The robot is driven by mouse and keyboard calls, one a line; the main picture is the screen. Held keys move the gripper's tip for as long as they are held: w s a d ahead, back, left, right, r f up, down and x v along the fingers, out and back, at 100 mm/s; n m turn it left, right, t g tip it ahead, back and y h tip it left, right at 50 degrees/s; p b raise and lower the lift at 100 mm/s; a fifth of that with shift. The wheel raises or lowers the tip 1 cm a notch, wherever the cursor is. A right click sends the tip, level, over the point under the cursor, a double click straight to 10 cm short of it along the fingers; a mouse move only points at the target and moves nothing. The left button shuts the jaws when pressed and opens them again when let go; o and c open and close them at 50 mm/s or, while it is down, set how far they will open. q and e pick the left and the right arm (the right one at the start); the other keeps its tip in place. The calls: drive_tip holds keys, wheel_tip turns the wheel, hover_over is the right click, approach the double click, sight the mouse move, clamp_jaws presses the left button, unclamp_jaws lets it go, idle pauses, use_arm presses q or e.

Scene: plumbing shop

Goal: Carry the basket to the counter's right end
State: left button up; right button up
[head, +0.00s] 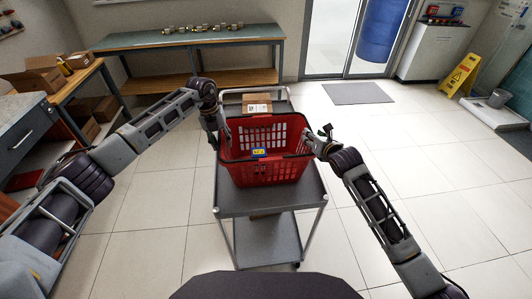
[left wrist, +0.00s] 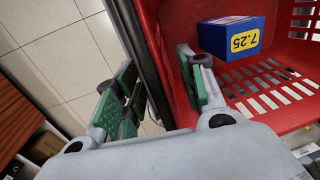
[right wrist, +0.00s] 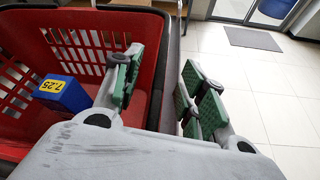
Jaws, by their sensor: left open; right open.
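A red basket (head: 265,170) with slotted walls stands on a grey cart (head: 235,200). A blue box with a yellow 7.25 label (left wrist: 231,38) lies inside it and also shows in the right wrist view (right wrist: 62,92). My left gripper (head: 221,138) is at the basket's left side, open, with one finger inside and one outside the rim (left wrist: 147,55). My right gripper (head: 318,145) is open at the right side, its fingers likewise astride the rim (right wrist: 168,75). Whether the fingers touch the walls I cannot tell.
A cardboard box (head: 257,103) sits on the cart behind the basket. A long grey-topped bench (head: 150,42) with several metal fittings stands at the back wall. A drawer bench (head: 25,130) is at left. A yellow floor sign (head: 461,75) is at right. The tiled floor (head: 420,170) is mostly clear.

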sight(220, 135)
use_arm(q)
clamp_jaws()
use_arm(e)
clamp_jaws()
use_arm(q)
drive_tip(key=shift+r+p, duration=0.3)
use_arm(e)
drive_tip(key=shift+r, duration=0.35)
